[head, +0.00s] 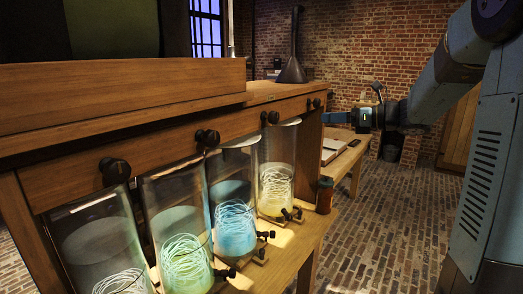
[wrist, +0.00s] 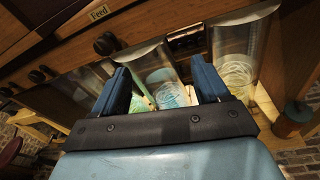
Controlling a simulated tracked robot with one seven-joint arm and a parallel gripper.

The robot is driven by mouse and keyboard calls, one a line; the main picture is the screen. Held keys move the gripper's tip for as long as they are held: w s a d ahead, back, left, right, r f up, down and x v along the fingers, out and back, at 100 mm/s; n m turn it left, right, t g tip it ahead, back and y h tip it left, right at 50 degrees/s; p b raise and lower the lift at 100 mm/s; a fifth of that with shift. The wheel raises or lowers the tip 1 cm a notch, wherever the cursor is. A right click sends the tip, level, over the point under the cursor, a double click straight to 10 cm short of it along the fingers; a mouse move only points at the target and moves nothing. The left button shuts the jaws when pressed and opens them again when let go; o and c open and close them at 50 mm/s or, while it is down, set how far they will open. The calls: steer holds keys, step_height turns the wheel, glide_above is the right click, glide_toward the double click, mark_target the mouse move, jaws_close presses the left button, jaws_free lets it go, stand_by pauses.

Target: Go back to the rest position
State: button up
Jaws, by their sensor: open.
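My gripper shows in the wrist view (wrist: 160,82) with its two dark blue fingers apart and nothing between them. Beyond the fingers stand glass battery jars, apart from them; a jar with blue liquid (wrist: 168,85) lies between the fingertips in that picture. In the head view my gripper (head: 362,117) is at the right, clear of the jars. The row there holds a front jar (head: 105,245), a green-lit jar (head: 183,235), a blue-lit jar (head: 234,215) and a yellowish jar (head: 276,180), each with pale coiled strands inside.
The wooden bench (head: 120,85) with dark knobs overhangs the jars. A small brown jar (head: 324,195) stands at the shelf's right end. A side table (head: 345,160) with an open book is behind. The brick floor (head: 385,235) between bench and my arm is clear.

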steer(key=s+a+f+n+g+h, duration=0.2)
steer(key=s+a+n+g+h, duration=0.1)
steer(key=s+n, duration=0.55)
steer(key=s+a+f+n+g+h, duration=0.25)
steer(key=s+n, duration=0.25)
steer(key=s, duration=0.6)
steer(key=s+d+f+n+t+h, duration=0.2)
steer(key=s+d+n+h, duration=0.5)
steer(key=s+n, duration=0.5)
steer(key=shift+s+d+f+n+t+h, duration=0.25)
steer(key=shift+s+f+n+t+h, duration=0.15)
steer(key=shift+f+h, duration=0.3)
steer(key=shift+w, duration=0.1)
steer(key=shift+c, duration=0.2)
stand_by(0.8)
